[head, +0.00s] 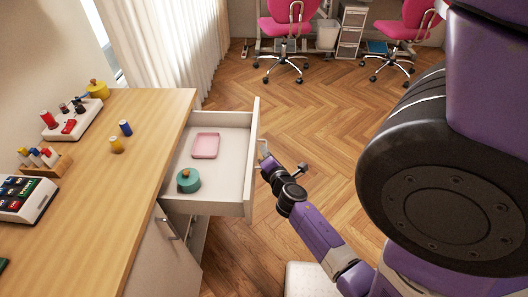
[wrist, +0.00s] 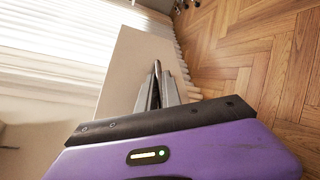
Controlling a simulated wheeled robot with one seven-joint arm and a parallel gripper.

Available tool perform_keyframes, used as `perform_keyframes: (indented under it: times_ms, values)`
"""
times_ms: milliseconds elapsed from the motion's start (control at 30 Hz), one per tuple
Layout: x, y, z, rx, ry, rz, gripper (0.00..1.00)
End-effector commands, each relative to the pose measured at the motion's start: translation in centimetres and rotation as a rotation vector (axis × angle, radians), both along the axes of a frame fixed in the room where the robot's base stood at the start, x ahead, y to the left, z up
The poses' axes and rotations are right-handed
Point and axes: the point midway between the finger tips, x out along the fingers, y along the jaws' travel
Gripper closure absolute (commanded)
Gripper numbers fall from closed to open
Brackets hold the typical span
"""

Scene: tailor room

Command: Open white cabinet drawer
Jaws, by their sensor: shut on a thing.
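The white cabinet drawer (head: 252,150) is pulled well out from under the wooden counter in the head view. A pink tray (head: 205,145) and a round teal container (head: 188,181) lie inside it. My gripper (head: 263,151) is at the outer side of the drawer front and is shut on its handle. In the wrist view the drawer front (wrist: 135,62) is a pale panel, and my gripper (wrist: 157,75) is against it. The handle itself is mostly hidden by the fingers.
The wooden counter (head: 130,190) holds spools, thread racks and small boxes. A lower cabinet door with a handle (head: 167,229) is below. Pink chairs (head: 287,28) stand at the back. The herringbone floor (head: 300,120) right of the drawer is clear. A white curtain (head: 165,45) hangs behind.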

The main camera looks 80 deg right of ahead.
Motion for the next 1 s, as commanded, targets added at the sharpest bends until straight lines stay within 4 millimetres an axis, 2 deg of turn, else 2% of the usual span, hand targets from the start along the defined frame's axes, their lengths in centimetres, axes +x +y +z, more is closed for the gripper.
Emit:
perform_keyframes:
  times_ms: [67, 100, 133, 167, 433, 567, 1000]
  values:
    - [0.1, 0.1, -0.1, 0.001, 0.001, 0.003, 1.0]
    - [0.1, 0.1, -0.1, 0.001, 0.001, 0.003, 0.89]
    - [0.1, 0.1, -0.1, 0.001, 0.001, 0.003, 0.83]
    - [0.1, 0.1, -0.1, 0.001, 0.001, 0.003, 0.82]
    - [0.0, 0.1, 0.0, 0.001, 0.0, 0.001, 0.82]
    - [-0.3, 0.7, -0.1, 0.001, 0.002, 0.002, 0.82]
    - [-2.7, 6.1, 1.2, 0.001, 0.002, 0.002, 0.82]
